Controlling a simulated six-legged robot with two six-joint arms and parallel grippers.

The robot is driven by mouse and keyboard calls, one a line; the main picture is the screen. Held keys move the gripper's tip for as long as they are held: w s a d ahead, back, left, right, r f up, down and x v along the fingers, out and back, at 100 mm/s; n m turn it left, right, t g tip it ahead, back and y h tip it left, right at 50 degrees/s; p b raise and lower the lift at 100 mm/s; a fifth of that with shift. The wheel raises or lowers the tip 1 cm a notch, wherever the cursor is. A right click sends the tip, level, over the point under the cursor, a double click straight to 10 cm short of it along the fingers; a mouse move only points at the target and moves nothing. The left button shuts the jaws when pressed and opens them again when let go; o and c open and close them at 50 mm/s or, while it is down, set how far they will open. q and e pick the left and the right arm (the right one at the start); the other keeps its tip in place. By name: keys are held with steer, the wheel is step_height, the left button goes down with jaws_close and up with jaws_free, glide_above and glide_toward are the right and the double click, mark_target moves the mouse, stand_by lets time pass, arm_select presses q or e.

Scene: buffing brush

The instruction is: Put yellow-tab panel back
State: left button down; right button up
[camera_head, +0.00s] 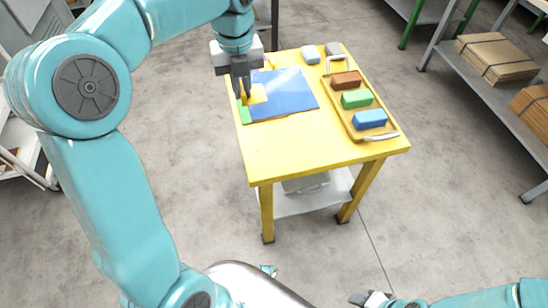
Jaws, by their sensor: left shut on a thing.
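A flat blue panel (288,90) lies at the left of the yellow table (300,155). A yellow tab (259,92) shows at its left edge. My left gripper (242,94) points down at this tab, with its dark fingers shut on it. A green tab (244,114) shows just below the yellow one, at the panel's lower left corner. How the sheets under the blue panel are stacked is hard to tell. My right gripper (372,299) is low at the bottom edge, away from the table, and its fingers are unclear.
A wooden tray (384,131) with handles stands on the table's right side. It holds a brown block (345,79), a green block (357,99) and a blue block (370,119). Two grey items (310,54) sit at the back. The table's front is clear. Shelves with cardboard (493,52) stand right.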

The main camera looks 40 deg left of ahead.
arm_select(q)
steer(key=b, duration=0.3)
glide_above(249, 153)
step_height(249, 153, down, 15)
step_height(249, 153, down, 6)
steer(key=shift+s+d+r+b, duration=0.1)
steer(key=shift+r+b, duration=0.05)
steer(key=shift+b, duration=0.55)
steer(key=c, duration=1.2)
jaws_free()
steer(key=shift+o, duration=0.2)
step_height(249, 153, up, 12)
steer(key=p, duration=0.2)
steer(key=shift+p, duration=0.3)
